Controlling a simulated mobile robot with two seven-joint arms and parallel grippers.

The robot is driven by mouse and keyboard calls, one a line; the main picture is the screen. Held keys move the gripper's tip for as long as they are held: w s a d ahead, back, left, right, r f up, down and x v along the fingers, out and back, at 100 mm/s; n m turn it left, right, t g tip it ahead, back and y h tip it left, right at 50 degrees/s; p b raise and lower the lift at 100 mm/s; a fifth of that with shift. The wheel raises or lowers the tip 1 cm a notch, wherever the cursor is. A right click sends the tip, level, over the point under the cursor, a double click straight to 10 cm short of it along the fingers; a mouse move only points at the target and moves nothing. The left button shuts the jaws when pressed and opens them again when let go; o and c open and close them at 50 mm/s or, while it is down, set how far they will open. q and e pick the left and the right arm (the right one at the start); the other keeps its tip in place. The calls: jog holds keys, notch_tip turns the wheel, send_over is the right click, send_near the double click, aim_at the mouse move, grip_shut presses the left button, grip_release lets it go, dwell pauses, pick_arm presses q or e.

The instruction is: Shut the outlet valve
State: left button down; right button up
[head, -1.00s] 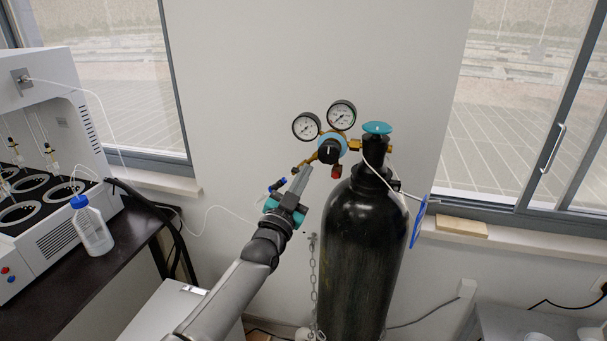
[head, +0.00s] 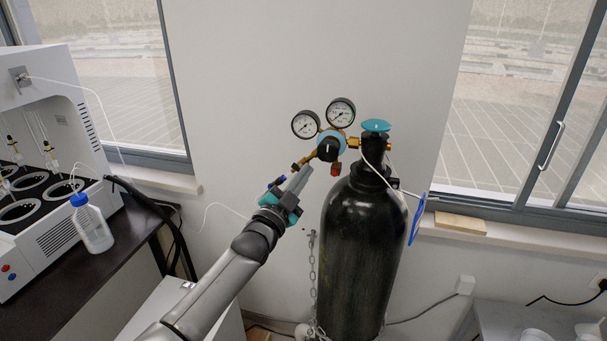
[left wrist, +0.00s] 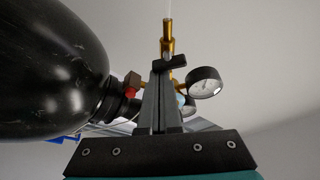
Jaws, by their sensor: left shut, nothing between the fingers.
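The gas regulator (head: 329,148) with two round gauges and a dark knob sits beside the neck of the black gas cylinder (head: 362,250). Its brass outlet branch (head: 305,160) slopes down to the left, with a small blue part (head: 280,180) at its lower end. My left gripper (head: 304,172) is shut and empty, its tips close to this branch. In the left wrist view, the closed fingers (left wrist: 161,72) lie beside a dark lever (left wrist: 172,62) on the brass outlet fitting (left wrist: 168,40). Whether they touch is unclear. My right gripper is out of view.
A teal handwheel (head: 376,126) tops the cylinder, and a blue tag (head: 417,219) hangs at its right. A chain (head: 312,262) hangs at its left. A white instrument (head: 60,150) and a bottle (head: 93,223) stand on the dark bench at left.

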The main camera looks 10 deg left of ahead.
pick_arm(q)
jog(key=shift+f+m, duration=0.1)
jog(key=shift+m, duration=0.5)
dwell(0.4)
dwell(0.4)
